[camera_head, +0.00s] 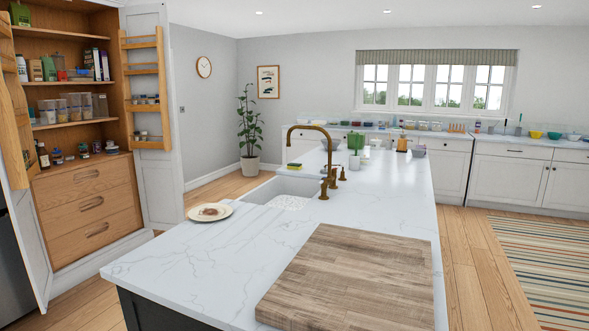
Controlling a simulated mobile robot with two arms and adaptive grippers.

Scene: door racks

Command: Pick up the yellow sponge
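A small yellow sponge (295,167) with a dark green side lies on the white marble island counter, just behind the far edge of the sink and left of the tap. It looks small from here. Neither my left nor my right gripper is in the head view.
The island (205,255) fills the middle, with a sink (283,189), a brass tap (326,160), a plate (209,211) with food on it and a large wooden board (350,283). An open pantry (80,110) stands left. Wooden floor is clear right of the island, beside a striped rug (545,265).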

